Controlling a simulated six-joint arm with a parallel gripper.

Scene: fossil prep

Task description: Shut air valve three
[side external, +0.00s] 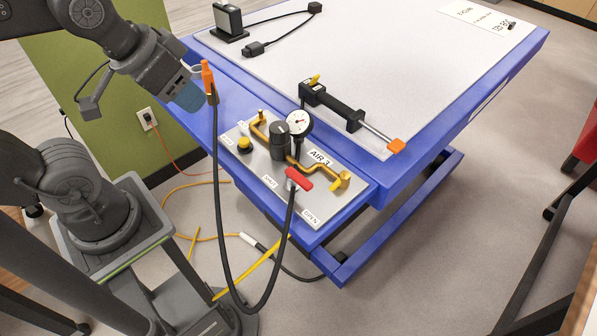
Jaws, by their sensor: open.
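The air valve's red handle (299,180) sits on the metal panel (345,205) at the table's front edge, below the "AIR 3" label (320,157). The handle runs from upper left to lower right. An "OPEN" label (311,217) is below it, and a second small label (270,182) to its left is too small to read surely. My gripper (192,92) is at the upper left, well apart from the valve. It is open; its fingers are partly hidden behind its blue-grey end, and I see nothing held in it.
A black hose (217,200) loops from an orange-tipped fitting (208,76) near my gripper to the valve. A gauge (299,123), black knob (279,142) and brass pipe (320,168) crowd the panel. A black tool (335,105) lies on the white tabletop (400,70).

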